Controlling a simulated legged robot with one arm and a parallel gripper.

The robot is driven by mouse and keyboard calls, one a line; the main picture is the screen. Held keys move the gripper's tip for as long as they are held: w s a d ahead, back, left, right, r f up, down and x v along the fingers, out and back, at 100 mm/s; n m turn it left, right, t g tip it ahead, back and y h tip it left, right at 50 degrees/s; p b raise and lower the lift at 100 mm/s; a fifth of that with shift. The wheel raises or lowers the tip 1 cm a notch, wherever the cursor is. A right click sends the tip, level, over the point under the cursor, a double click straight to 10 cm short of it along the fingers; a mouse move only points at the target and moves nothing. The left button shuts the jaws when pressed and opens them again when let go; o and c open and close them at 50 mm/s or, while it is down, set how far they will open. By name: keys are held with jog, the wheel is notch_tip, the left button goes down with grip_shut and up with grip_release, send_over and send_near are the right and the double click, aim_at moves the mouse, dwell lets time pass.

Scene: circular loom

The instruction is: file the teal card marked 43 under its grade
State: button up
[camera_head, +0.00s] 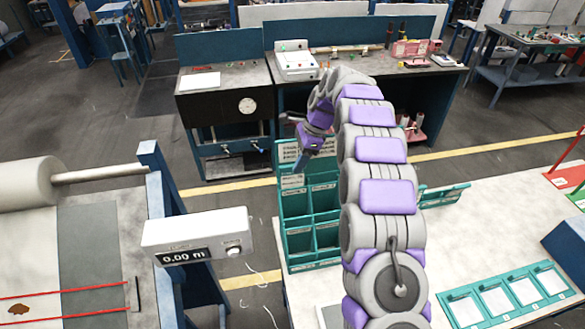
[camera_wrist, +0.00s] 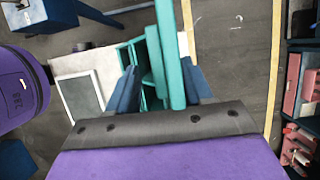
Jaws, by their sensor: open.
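A teal rack (camera_head: 312,232) with several open compartments stands on the pale table, left of my arm. A teal board with small printed lines rises at its back. My gripper (camera_head: 301,163) is over the rack's upper part, in front of that board. In the wrist view its two blue fingers (camera_wrist: 162,85) are apart. An upright teal strip (camera_wrist: 176,60) shows between them; I cannot tell whether it is a card or part of the rack, nor whether a finger touches it. I cannot read a number 43 or pick out the marked card in either view.
A teal tray (camera_head: 484,309) with several white panels lies at the table's front right. Another teal holder (camera_head: 443,195) is partly behind my arm. A white meter box (camera_head: 197,236) reading 0.00 m stands left of the rack. Workbenches stand behind.

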jog(key=p+v, duration=0.3)
jog(key=v, duration=0.9)
jog(key=shift+d+r, duration=0.15)
jog(key=shift+r, duration=0.1)
jog(key=shift+w, duration=0.1)
